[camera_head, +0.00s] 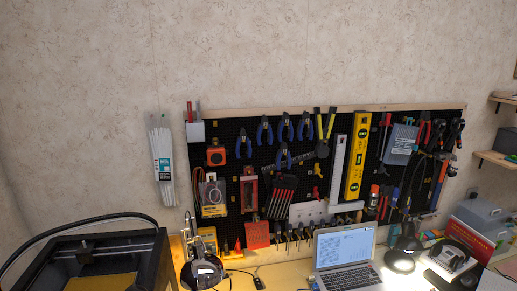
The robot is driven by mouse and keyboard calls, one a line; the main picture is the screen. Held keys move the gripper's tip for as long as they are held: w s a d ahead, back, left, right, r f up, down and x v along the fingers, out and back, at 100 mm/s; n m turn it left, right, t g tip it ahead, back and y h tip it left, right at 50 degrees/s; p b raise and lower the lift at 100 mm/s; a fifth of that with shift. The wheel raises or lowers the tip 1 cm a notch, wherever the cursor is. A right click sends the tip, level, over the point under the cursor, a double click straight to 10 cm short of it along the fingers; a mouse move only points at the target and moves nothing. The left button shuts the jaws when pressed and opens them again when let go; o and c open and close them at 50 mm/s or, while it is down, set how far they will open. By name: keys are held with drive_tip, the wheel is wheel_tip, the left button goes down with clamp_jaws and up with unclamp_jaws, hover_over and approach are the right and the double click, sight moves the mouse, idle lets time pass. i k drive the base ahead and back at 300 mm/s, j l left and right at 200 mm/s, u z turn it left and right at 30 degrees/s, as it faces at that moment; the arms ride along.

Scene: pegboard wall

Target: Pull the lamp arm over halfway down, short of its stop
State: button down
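A black desk lamp (402,257) stands at the right part of the desk, right of the laptop. Its dark head points down and is lit, with a bright patch on the desk under it. The lamp's arm is dark and hard to tell from the dark tools and board behind it, so I cannot read its angle. My gripper is not in view.
An open laptop (345,256) stands just left of the lamp. A dark device (450,254) and a red box (469,238) are on its right. The tool-hung pegboard (330,160) is behind. A black-framed machine (95,262) fills the lower left.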

sight(190, 219)
drive_tip(key=k+l+u, duration=0.1)
drive_tip(key=u, duration=0.75)
